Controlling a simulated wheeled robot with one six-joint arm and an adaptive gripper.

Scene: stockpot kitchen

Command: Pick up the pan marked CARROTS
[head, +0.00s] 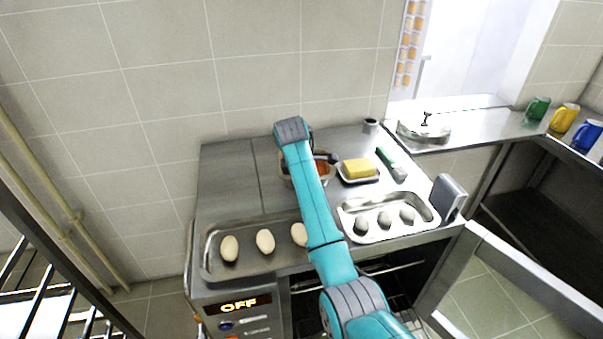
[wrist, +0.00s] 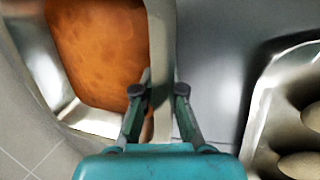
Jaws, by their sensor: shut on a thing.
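A metal pan with orange contents stands at the back of the steel counter; its pale rim (wrist: 161,45) runs between my fingers in the wrist view. In the head view the pan (head: 331,177) is mostly hidden behind my arm. My gripper (wrist: 159,92) is shut on the pan's near wall, one finger on the inner side and one on the outer. I cannot read any marking on the pan. I cannot tell whether it is lifted off the counter.
A tray with eggs (head: 213,262) is at the front left, and a tray with grey ovals (head: 430,212) at the front right. A yellow block (head: 359,168) on a dish and a green-handled tool (head: 387,160) lie right of the pan.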

